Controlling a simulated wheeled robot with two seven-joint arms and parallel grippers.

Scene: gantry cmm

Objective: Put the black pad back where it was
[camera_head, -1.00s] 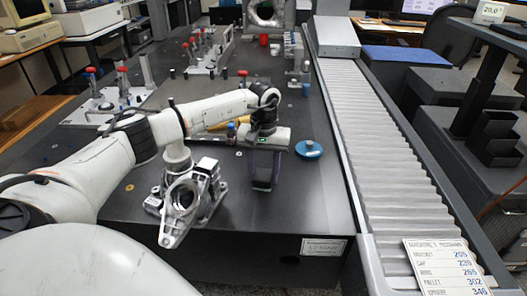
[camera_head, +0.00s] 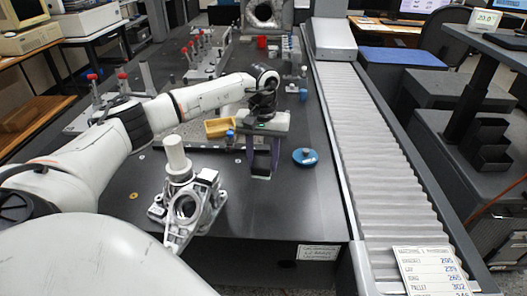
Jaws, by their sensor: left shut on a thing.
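My left gripper (camera_head: 262,168) points down over the dark table, right of the metal bracket fixture. It is shut on a dark thing between its purple-edged fingers, which looks like the black pad (camera_head: 261,163). The pad is mostly covered by the fingers and hard to tell from the dark table. I cannot tell whether it touches the table. My right gripper is not in view.
A metal bracket fixture (camera_head: 186,205) stands in front and left of the gripper. A blue round lidded thing (camera_head: 305,157) lies close on the right. A roller conveyor (camera_head: 375,150) runs along the right.

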